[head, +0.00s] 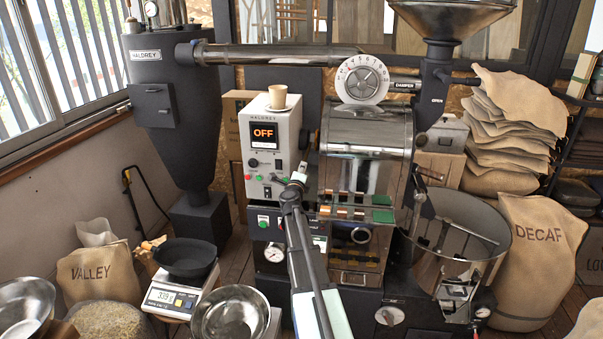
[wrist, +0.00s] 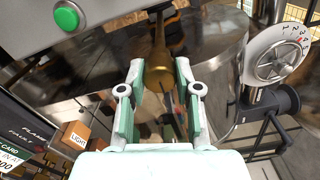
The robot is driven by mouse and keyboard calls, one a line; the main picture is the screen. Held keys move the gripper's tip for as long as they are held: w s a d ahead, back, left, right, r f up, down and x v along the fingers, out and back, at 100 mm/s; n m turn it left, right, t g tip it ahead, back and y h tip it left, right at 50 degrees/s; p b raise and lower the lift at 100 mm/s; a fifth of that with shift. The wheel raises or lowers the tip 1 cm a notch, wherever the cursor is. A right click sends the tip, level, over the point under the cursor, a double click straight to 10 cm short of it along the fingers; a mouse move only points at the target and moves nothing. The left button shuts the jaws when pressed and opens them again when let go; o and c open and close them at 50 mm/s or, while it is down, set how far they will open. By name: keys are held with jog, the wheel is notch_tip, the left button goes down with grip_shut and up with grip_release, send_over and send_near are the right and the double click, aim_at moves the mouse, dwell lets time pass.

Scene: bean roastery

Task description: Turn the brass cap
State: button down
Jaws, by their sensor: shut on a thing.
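The brass cap (wrist: 159,76) shows in the wrist view as a gold, rounded piece with a narrow stem running up from it. It sits between the two fingers of my gripper (wrist: 160,66), which is shut on it. In the head view my gripper (head: 299,174) is at the roaster's front, just right of the white control box; the cap cannot be made out there.
The white control box (head: 259,158) reads OFF and has a paper cup on top. The steel drum (head: 367,135) and damper dial (head: 362,80) are to the right. The round cooling bin (head: 455,238) stands lower right. A scale with a black pan (head: 187,259) is at left.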

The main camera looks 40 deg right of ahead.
jog(key=c, duration=0.8)
grip_release()
jog(key=v, duration=1.2)
